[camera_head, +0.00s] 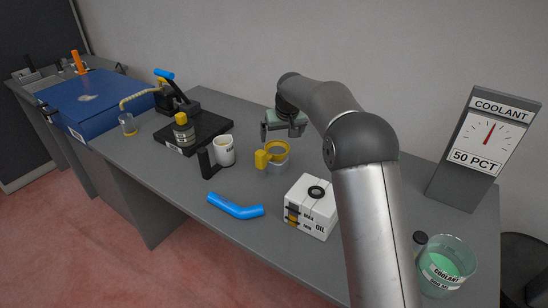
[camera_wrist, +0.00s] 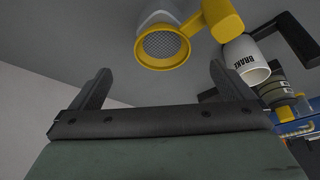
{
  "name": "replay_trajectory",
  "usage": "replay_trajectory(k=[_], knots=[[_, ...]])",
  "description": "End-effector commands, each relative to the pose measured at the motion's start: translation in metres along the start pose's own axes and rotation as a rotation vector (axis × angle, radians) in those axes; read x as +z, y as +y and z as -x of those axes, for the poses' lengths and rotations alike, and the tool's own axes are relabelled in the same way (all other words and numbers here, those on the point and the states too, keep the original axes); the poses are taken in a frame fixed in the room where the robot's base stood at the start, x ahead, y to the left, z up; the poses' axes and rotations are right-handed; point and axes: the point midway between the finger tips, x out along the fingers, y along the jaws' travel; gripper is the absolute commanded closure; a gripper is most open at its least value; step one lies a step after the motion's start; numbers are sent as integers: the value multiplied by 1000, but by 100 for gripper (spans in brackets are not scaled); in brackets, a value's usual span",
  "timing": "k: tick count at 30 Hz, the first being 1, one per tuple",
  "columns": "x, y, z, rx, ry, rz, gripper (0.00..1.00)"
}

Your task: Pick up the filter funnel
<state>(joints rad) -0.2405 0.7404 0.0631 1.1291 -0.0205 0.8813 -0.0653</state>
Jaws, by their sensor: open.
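The filter funnel (camera_head: 278,149) has a yellow ring and a blocky yellow handle on its left in the head view. It stands upright on the grey bench, over a pale grey lower body or holder; I cannot tell which. The wrist view shows the funnel (camera_wrist: 163,63) with grey mesh inside its ring and the yellow handle at upper right. My gripper (camera_head: 280,131) is open and empty, above and just behind the funnel in the head view. In the wrist view the funnel lies beyond the gap between the fingers of my gripper (camera_wrist: 160,70), apart from both.
A white oil box (camera_head: 312,207) and a blue bent hose (camera_head: 235,208) lie in front. A coolant jar (camera_head: 446,272) and gauge sign (camera_head: 478,150) are at right. The wall (camera_head: 230,45) is close behind.

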Motion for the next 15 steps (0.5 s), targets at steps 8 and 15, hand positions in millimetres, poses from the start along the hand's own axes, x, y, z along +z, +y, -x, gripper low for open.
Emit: replay_trajectory(k=[8, 15], knots=[[0, -1, -59, -1, -3, 0, 0], [0, -1, -83, 0, 0, 0, 0]])
